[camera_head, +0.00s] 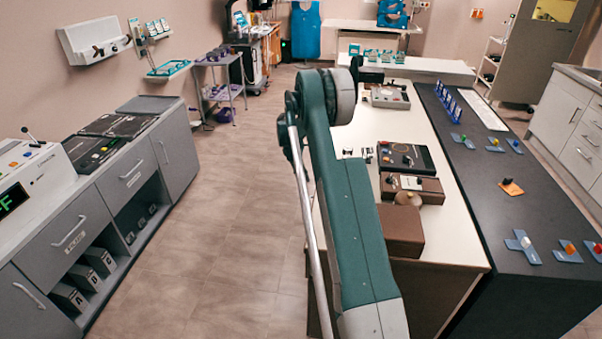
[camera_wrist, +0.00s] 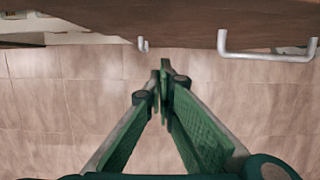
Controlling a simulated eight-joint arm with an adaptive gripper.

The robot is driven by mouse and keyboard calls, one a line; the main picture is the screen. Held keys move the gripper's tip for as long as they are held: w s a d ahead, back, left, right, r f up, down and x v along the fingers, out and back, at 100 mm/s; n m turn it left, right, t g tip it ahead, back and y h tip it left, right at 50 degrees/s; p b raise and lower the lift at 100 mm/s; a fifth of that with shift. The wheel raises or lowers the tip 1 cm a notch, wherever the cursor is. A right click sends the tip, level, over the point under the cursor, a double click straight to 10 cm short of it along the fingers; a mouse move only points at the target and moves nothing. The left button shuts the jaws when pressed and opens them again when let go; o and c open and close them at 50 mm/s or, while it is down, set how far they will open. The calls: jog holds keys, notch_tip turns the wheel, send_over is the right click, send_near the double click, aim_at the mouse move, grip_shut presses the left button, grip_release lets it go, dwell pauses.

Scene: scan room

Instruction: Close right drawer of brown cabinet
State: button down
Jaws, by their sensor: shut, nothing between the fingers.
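In the wrist view, a brown cabinet front (camera_wrist: 180,28) runs across the top, with a pale metal bar handle (camera_wrist: 265,54) at the right. A smaller-looking handle (camera_wrist: 143,44) shows left of it. My gripper (camera_wrist: 163,72) has green fingers that meet at the tips, with nothing between them. It appears below the cabinet front in the picture, between the two handles and apart from both. In the head view, the brown cabinet (camera_head: 432,300) stands under a white top; my arm hides most of its aisle side. I cannot tell how far any drawer is out.
Tiled floor (camera_head: 215,215) leaves a free aisle left of the cabinet. Grey cabinets (camera_head: 75,235) line the left wall. A brown box (camera_head: 400,232) and devices stand on the white top. A dark counter (camera_head: 500,205) with small coloured pieces adjoins it on the right.

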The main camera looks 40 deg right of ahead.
jog(key=s+d, duration=0.2)
jog(key=s+d+b, duration=0.1)
jog(key=shift+f, duration=0.25)
jog(key=shift+s+d, duration=0.75)
jog(key=shift+d, duration=0.1)
